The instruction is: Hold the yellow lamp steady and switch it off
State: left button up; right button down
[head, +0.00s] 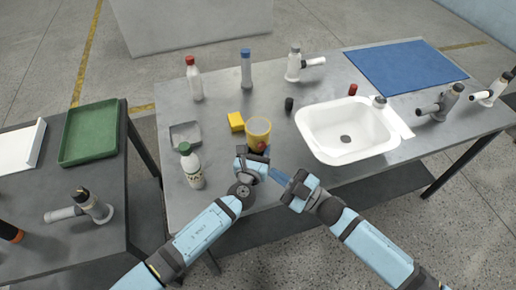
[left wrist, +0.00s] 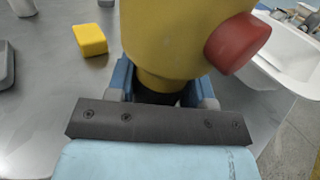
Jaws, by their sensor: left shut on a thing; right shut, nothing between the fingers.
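The yellow lamp (head: 258,130) stands near the front edge of the grey table in the head view. It has a red button (head: 262,146) on its side facing me. In the left wrist view the lamp (left wrist: 170,40) fills the upper middle, with the red button (left wrist: 238,43) on its right side. My left gripper (head: 252,160) is shut on the lower part of the lamp; its fingers show on both sides there. My right gripper (head: 278,174) is shut and empty, just right of the left gripper and a little below the button, apart from it.
A yellow block (head: 236,121) sits just left of the lamp. A green-capped bottle (head: 191,168) stands at the left front. A white sink (head: 347,135) lies to the right, with a small black cylinder (head: 289,104) by its left edge. A grey tray (head: 185,134) lies at left.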

pick_arm(q)
jog(key=o, duration=1.1)
